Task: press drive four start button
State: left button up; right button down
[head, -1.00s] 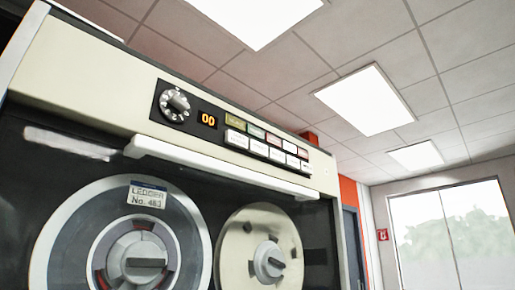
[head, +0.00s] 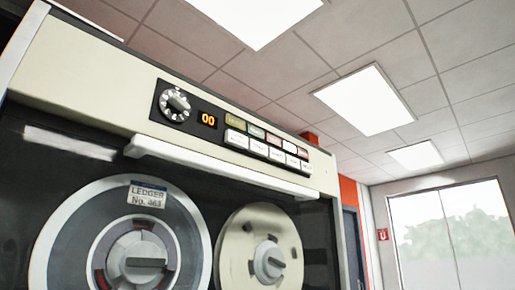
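A cream tape drive (head: 75,75) fills the left and middle of the head view. Its dark control panel (head: 221,138) carries a rotary dial (head: 175,104), an orange display (head: 208,119) reading 00, and two rows of small buttons. The upper row has coloured buttons, including an olive one (head: 236,120) and a green one (head: 257,132). The lower row has several white buttons (head: 236,139). The button labels are too small to read surely, so I cannot tell which is start. Neither of my grippers is in view.
A white handle bar (head: 220,168) juts out below the panel. Behind the dark door are a reel labelled LEDGER (head: 75,235) and a cream reel (head: 235,240). A wall with a large window (head: 450,235) stands at the right.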

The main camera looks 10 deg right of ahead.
aim_at(256, 147)
jog(key=k, duration=1.35)
jog(key=u, duration=0.4)
jog(key=i, duration=0.45)
jog(key=u, duration=0.1)
